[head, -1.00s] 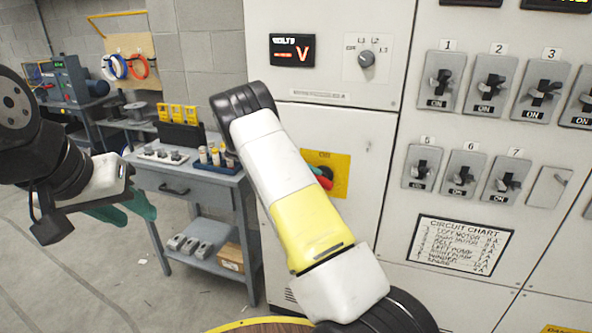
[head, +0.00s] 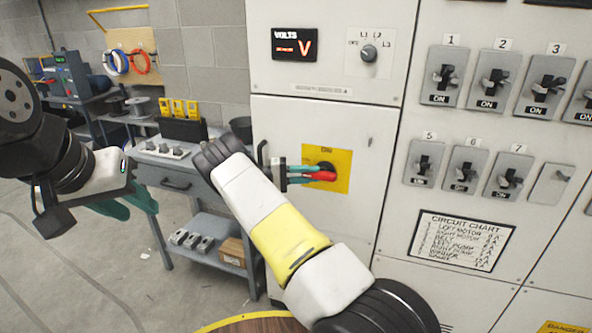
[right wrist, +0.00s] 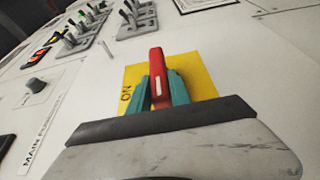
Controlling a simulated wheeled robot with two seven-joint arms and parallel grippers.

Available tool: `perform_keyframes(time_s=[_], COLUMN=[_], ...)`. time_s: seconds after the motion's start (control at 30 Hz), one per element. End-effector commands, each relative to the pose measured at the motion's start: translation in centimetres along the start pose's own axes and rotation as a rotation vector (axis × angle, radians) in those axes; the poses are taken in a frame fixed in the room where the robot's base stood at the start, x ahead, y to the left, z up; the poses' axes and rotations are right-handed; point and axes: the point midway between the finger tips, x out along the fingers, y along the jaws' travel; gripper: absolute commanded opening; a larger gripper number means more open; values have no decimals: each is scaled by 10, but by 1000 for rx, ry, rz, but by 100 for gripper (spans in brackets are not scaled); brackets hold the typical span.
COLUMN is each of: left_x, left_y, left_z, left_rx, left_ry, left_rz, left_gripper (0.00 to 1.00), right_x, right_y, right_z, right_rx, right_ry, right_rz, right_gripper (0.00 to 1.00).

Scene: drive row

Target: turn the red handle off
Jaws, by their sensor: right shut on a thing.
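The red handle (head: 322,176) sits on a yellow plate (head: 341,160) on the grey cabinet and points left, roughly level, in the head view. In the right wrist view the red handle (right wrist: 157,78) lies between the two green fingers of my right gripper (right wrist: 160,92), beside the word ON on the yellow plate (right wrist: 203,82). My right gripper (head: 309,174) is shut on the handle. Part of the handle is hidden by the fingers. My left gripper (head: 125,205) is at the left, away from the cabinet; its green fingers are partly hidden by its body.
Several breaker switches (head: 492,82) fill the cabinet's right side. A selector knob (head: 369,53) and a volts display (head: 294,44) are above the handle. A grey workbench (head: 190,181) stands left of the cabinet. A round wooden top (head: 262,325) is at the bottom edge.

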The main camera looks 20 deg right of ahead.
Motion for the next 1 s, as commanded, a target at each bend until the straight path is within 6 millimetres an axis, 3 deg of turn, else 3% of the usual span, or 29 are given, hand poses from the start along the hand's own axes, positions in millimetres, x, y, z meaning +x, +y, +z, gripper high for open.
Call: perform_keyframes(time_s=[0.3,0.33,0.43,0.77,1.0], left_x=[0,0,0,0,0], left_y=[0,0,0,0,0], left_z=[0,0,0,0,0], left_rx=[0,0,0,0,0], left_ry=[0,0,0,0,0], left_rz=[0,0,0,0,0], left_gripper=[36,36,36,36,36], right_x=[6,6,5,0,-34], right_y=[-3,-3,-2,-1,-2], right_z=[2,2,2,0,0], right_rx=[-8,-8,-7,-3,-1], right_ry=[-10,-10,-8,-2,0], right_rz=[6,6,5,3,3], right_gripper=[0,28,45,45,45])
